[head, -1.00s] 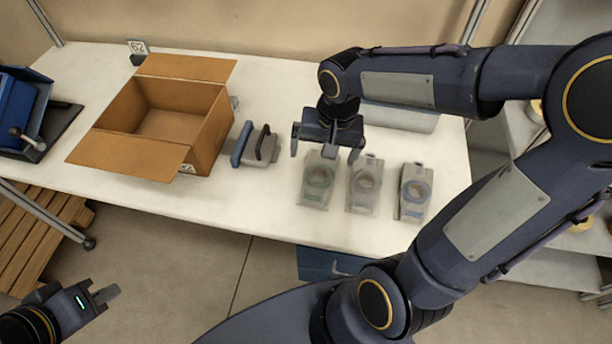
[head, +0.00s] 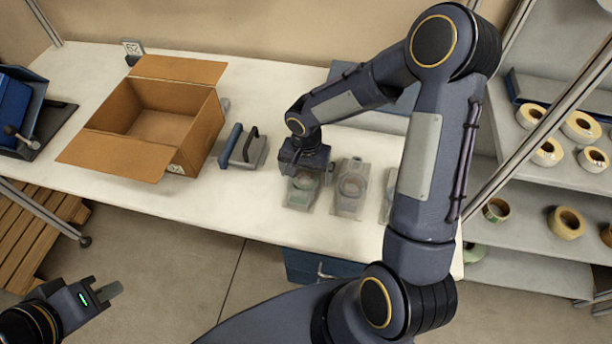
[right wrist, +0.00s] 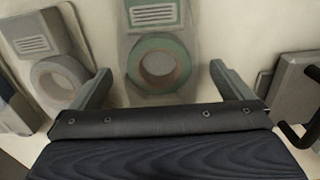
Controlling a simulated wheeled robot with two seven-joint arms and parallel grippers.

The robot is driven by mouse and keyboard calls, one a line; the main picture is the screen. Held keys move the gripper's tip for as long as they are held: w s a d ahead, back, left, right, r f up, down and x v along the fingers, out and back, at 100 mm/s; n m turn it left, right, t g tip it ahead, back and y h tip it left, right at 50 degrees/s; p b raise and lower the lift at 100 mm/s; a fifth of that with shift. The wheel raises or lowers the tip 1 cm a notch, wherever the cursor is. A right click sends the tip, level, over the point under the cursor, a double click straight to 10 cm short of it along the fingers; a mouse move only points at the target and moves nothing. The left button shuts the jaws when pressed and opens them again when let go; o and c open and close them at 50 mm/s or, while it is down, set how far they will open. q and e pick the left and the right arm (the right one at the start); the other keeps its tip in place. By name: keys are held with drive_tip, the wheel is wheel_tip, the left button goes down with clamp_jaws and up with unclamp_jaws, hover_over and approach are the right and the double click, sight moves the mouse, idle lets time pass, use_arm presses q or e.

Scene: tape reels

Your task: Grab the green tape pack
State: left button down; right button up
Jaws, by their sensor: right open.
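The green tape pack (head: 300,192) is a flat translucent pack with a green-rimmed roll, leftmost of three packs on the white table. In the right wrist view the green tape pack (right wrist: 140,50) lies centred between and just beyond the fingers. My right gripper (head: 305,172) is over its far end in the head view, hiding part of it. The right wrist view shows this gripper (right wrist: 163,80) open and empty, a finger on each side. My left gripper (head: 109,291) is at lower left, away from the table; its finger gap is unclear.
A similar pack with a grey roll (head: 349,190) lies close to the right; a third (head: 389,195) is partly behind my right arm. A grey tape dispenser (head: 243,150) stands to the left, beside an open cardboard box (head: 197,135). Shelves with tape rolls (head: 566,222) are at right.

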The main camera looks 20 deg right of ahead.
drive_tip(key=shift+f, duration=0.3)
drive_tip(key=c, duration=1.2)
drive_tip(key=shift+o, duration=0.2)
drive_tip(key=shift+r, duration=0.15)
